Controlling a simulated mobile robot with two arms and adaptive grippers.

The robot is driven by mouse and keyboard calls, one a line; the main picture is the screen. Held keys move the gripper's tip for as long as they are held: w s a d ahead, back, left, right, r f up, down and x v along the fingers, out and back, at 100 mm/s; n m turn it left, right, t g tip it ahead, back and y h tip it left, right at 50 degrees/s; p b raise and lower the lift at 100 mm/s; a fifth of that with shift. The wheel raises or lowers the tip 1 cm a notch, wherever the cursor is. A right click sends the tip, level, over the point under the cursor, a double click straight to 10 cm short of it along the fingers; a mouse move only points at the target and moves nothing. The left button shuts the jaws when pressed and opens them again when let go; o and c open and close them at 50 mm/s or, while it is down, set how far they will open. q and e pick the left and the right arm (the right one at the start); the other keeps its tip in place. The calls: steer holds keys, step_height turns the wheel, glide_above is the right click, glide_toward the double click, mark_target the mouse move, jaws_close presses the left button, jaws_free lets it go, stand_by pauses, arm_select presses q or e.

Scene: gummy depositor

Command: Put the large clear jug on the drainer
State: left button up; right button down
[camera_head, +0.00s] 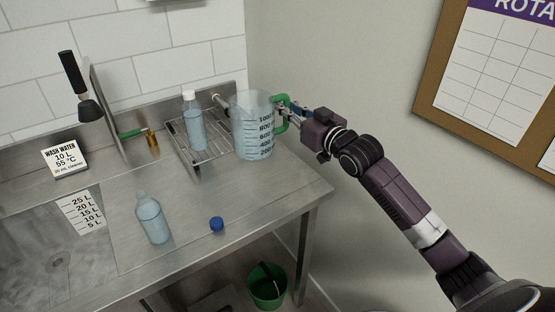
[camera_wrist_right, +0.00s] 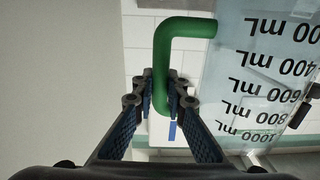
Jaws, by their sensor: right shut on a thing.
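The large clear jug (camera_head: 252,135) is upright, with black volume marks and a green handle (camera_head: 282,128). In the head view it overlaps the right end of the wire drainer (camera_head: 180,130); I cannot tell whether its base touches anything. My right gripper (camera_head: 289,110) is shut on the handle from the right. The right wrist view shows the handle (camera_wrist_right: 161,65) between both fingers (camera_wrist_right: 163,97), and the jug's marked wall (camera_wrist_right: 235,85) beside it. My left gripper is not in view.
A white-capped clear bottle (camera_head: 194,125) stands on the drainer, left of the jug. An uncapped bottle (camera_head: 151,220) and a blue cap (camera_head: 217,224) are on the steel counter (camera_head: 270,195). A sink (camera_head: 60,250) is at left; a green bucket (camera_head: 266,287) is below.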

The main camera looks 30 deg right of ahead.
step_height(320, 180, down, 14)
steer(key=p, duration=0.1)
steer(key=shift+f, duration=0.25)
steer(key=c, duration=2.4)
jaws_free()
steer(key=shift+f, duration=0.25)
steer(key=o, duration=0.5)
steer(key=shift+c, duration=0.2)
steer(key=shift+r, duration=0.1)
